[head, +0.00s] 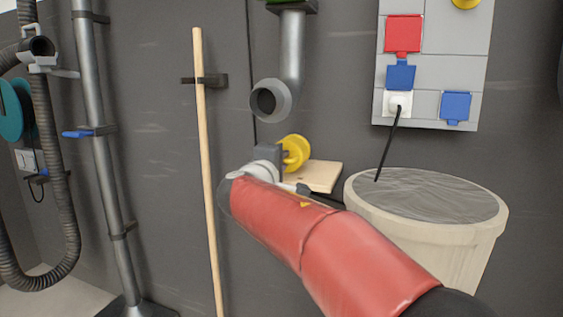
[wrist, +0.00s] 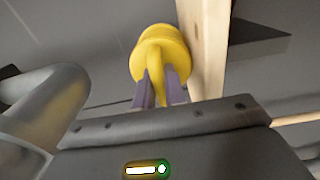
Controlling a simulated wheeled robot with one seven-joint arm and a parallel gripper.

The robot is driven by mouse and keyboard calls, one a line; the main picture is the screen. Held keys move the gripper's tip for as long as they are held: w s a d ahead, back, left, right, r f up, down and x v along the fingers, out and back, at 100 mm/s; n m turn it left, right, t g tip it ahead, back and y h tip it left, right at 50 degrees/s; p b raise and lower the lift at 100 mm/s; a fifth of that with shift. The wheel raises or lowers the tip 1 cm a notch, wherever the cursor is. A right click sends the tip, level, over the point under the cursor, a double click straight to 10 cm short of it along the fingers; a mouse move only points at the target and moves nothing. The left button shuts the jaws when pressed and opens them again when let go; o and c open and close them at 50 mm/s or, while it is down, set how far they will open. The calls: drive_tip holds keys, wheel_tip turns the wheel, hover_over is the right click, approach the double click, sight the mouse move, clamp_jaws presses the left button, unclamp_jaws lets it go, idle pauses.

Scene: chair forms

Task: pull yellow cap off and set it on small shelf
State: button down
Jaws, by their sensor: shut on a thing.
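The yellow cap (head: 295,152) is held in my gripper (head: 282,156) just in front of the wall in the head view. It also shows in the wrist view (wrist: 160,48), where both fingers (wrist: 160,88) are shut on its narrow grip part. The grey pipe (head: 270,100) has an open, uncovered end, above and left of the cap. The small wooden shelf (head: 322,176) is on the wall, right of and slightly below the cap. In the wrist view the shelf's pale wood (wrist: 208,50) is close beside the cap; I cannot tell whether they touch.
A wooden pole (head: 204,150) stands in a wall clip to the left. A large pale bin (head: 420,240) with a grey top stands right of the shelf. A socket panel (head: 432,65) with a black cable hangs above it. The shelf's visible top looks bare.

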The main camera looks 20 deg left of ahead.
idle(0.3)
drive_tip(key=c, duration=1.4)
unclamp_jaws()
drive_tip(key=shift+o, duration=0.4)
drive_tip(key=shift+o, duration=0.8)
drive_tip(key=shift+f, duration=0.1)
drive_tip(key=s+b, duration=0.6)
drive_tip(key=s, duration=0.6)
drive_tip(key=shift+a, duration=0.45)
